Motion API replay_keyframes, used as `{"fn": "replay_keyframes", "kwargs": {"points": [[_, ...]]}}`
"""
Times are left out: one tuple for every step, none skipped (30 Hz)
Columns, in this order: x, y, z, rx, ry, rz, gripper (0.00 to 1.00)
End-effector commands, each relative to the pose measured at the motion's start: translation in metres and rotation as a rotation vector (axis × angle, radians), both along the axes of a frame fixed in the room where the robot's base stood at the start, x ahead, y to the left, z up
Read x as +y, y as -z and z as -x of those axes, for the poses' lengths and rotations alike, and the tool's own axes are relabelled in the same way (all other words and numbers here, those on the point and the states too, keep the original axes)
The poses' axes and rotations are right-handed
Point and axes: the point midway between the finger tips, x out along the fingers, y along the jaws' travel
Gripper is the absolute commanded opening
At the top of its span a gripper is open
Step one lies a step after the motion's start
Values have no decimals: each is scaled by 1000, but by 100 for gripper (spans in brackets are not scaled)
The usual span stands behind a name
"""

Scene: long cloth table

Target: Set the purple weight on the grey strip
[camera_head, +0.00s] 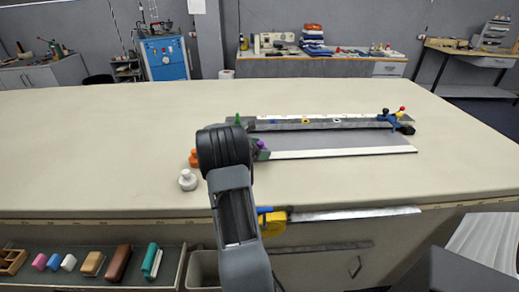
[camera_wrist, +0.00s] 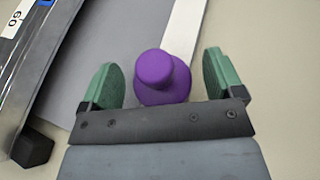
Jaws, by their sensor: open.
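The purple weight (camera_wrist: 160,72), a knob on a wider round base, stands between my gripper's green fingers (camera_wrist: 162,84) in the wrist view. Gaps show beside it, so my gripper is open around it. The grey strip (camera_head: 345,139) lies between a dark rail and a white strip. In the wrist view the grey strip (camera_wrist: 112,62) runs behind and left of the weight. I cannot tell exactly how much of the weight's base lies on it.
A white weight (camera_head: 188,181) and an orange weight (camera_head: 195,158) stand left of my arm. The rail (camera_head: 325,122) bounds the grey strip behind; the white strip (camera_head: 350,153) bounds it in front. A clamp with coloured knobs (camera_head: 396,118) is at right. The left tabletop is clear.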

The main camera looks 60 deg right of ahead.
Motion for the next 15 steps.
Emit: {"fn": "replay_keyframes", "kwargs": {"points": [[0,-4,0,0,0,0,87],[1,-5,-1,0,-1,0,87],[5,-4,-4,-1,-3,1,87],[9,-6,-7,-1,-4,1,87],[13,-7,-9,-2,-5,0,87],[19,-10,-12,-1,-4,1,87],[23,-12,-16,-2,-6,1,87],[28,-14,-19,-2,-6,1,87],[35,-18,-23,-2,-4,2,87],[40,-20,-26,-3,-5,2,87],[44,-22,-28,-2,-4,2,87],[50,-25,-32,-2,-5,1,87],[55,-27,-35,-2,-5,0,87],[59,-30,-37,-1,-4,1,87],[64,-33,-41,-2,-5,1,87]]}}
